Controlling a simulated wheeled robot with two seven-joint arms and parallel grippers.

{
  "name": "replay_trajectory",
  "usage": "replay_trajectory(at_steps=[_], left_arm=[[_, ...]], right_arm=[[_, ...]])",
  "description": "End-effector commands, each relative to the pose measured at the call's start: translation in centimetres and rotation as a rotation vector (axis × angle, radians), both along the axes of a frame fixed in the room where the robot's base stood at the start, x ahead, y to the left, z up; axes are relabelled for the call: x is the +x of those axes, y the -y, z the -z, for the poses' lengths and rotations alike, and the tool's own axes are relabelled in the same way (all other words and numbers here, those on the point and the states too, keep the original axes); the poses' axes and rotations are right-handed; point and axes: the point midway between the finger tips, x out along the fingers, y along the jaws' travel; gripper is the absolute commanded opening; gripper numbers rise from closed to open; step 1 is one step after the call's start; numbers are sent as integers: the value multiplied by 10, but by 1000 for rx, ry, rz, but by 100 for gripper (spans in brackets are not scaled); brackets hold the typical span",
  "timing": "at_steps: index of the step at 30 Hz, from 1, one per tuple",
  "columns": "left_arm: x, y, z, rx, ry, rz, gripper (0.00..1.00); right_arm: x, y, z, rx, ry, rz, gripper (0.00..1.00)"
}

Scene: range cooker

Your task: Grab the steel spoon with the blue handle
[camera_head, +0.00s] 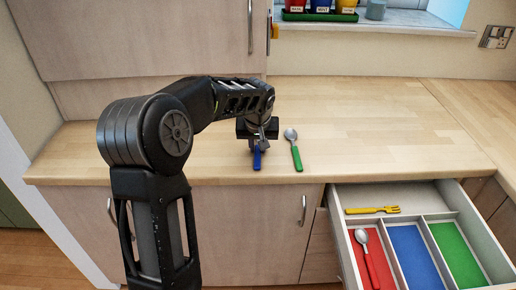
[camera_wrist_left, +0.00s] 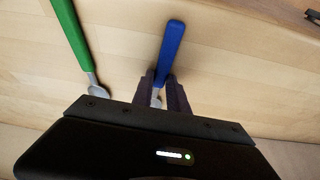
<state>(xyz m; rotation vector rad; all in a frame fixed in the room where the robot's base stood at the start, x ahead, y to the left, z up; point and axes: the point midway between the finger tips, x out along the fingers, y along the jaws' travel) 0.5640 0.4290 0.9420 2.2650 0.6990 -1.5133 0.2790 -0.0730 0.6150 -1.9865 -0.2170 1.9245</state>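The steel spoon with the blue handle (camera_head: 257,160) lies on the wooden worktop near its front edge, handle towards the front. It also shows in the left wrist view (camera_wrist_left: 169,48). My left gripper (camera_head: 258,140) is down over the spoon's neck. In the left wrist view its two dark fingers (camera_wrist_left: 160,88) stand one on each side of the neck, just at the end of the blue handle. The gap is narrow, and I cannot tell whether the fingers press on the spoon. The spoon's bowl is mostly hidden under the gripper. My right gripper is not in view.
A green-handled spoon (camera_head: 296,155) lies close by on the right. An open drawer (camera_head: 408,187) at the lower right has red, blue and green compartments, with a red-handled spoon (camera_head: 370,268) and a yellow fork (camera_head: 372,210). The worktop behind and to the right is clear.

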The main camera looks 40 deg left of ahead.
Motion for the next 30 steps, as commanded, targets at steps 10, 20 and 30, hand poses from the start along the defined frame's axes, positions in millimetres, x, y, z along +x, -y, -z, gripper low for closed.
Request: replay_trajectory(at_steps=[10, 20, 30], left_arm=[[0, 0, 0, 0, 0, 0, 0], [0, 0, 0, 0, 0, 0, 0], [1, 0, -32, 1, 4, 1, 0]], right_arm=[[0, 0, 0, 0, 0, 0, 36], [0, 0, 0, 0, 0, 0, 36], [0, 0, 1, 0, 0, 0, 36]])
